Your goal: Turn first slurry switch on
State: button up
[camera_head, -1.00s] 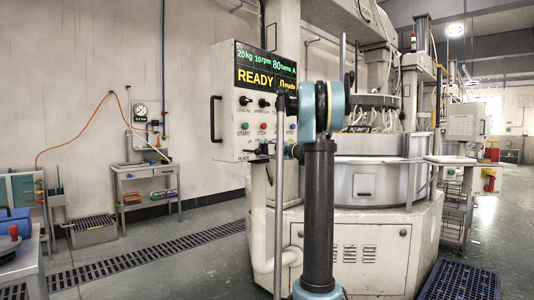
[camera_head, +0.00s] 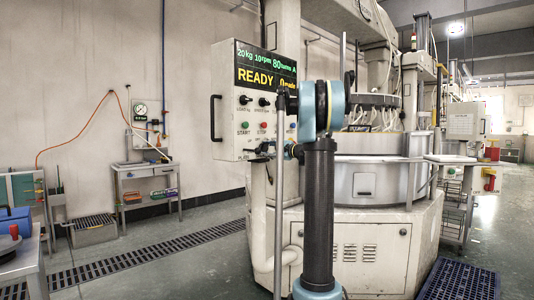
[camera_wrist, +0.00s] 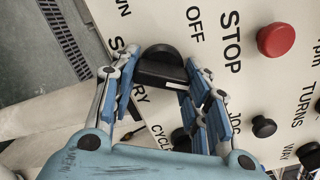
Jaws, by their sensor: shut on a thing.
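The slurry switch is a black rotary knob (camera_wrist: 160,68) on the pale control panel, in the wrist view. The word SLURRY runs beside it, partly covered, and OFF is printed above it in the picture. My gripper (camera_wrist: 160,78) has its blue-and-grey fingers on either side of the knob and is shut on it. The knob's bar lies roughly across the picture; I cannot tell its exact setting. In the head view my gripper (camera_head: 264,149) is at the lower part of the control box (camera_head: 226,95), and the knob is hidden there.
A red STOP button (camera_wrist: 276,40) and a small black knob (camera_wrist: 264,127) sit right of the gripper on the panel. The display (camera_head: 265,65) reads READY. A black handle (camera_head: 215,123) juts from the box's left side. A blue grate (camera_head: 460,280) lies at lower right.

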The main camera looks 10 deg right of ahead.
jog(key=shift+f, duration=0.1)
jog(key=o, duration=1.1)
jog(key=shift+c, duration=0.2)
jog(key=shift+d, duration=0.1)
jog(key=v, duration=1.1)
jog(key=shift+s+d, duration=0.3)
